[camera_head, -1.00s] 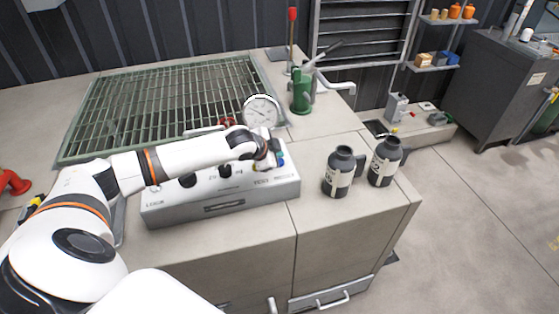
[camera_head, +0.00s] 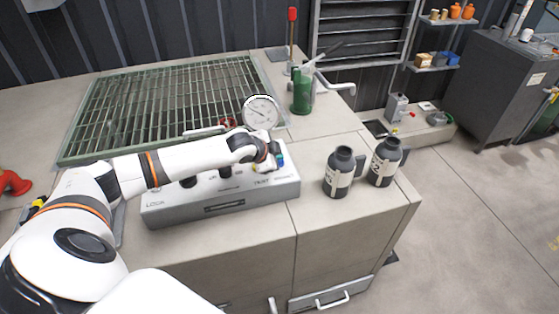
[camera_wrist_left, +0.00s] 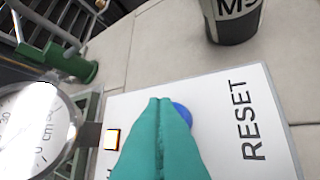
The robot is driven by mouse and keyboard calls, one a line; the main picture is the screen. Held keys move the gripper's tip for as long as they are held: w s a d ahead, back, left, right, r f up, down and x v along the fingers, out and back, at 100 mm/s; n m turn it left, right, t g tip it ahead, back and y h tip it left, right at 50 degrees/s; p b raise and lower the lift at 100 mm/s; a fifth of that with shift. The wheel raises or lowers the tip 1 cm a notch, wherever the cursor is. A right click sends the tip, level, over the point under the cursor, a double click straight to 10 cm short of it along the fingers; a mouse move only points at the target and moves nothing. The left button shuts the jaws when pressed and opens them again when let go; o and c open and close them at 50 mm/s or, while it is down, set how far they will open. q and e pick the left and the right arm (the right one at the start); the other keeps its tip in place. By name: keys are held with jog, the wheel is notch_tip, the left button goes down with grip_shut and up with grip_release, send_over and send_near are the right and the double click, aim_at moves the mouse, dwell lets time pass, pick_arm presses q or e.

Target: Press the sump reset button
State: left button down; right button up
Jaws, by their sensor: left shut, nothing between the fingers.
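The grey control box (camera_head: 165,212) sits on the counter with a row of knobs and labels on its sloped top. A round blue button (camera_wrist_left: 183,112) shows next to the black word RESET in the left wrist view, partly hidden behind my fingertips. My left gripper (camera_wrist_left: 160,101) has its teal fingers shut together with nothing between them. Its tips overlap the blue button's edge in this view; I cannot tell whether they touch it. In the head view the left gripper (camera_head: 279,158) is over the box's right end. My right gripper is not in view.
A round pressure gauge (camera_head: 261,111) stands just behind the box, close to my left wrist. Two dark bottles (camera_head: 339,172) (camera_head: 384,162) stand to the right. A green grating (camera_head: 160,105) lies behind.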

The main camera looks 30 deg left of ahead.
pick_arm(q)
jog(key=shift+f, duration=0.6)
dwell(0.7)
dwell(0.4)
jog(key=shift+r+p, duration=0.95)
notch_tip(320, 180, up, 5)
jog(key=p, duration=0.5)
jog(key=shift+r, duration=0.1)
dwell(0.4)
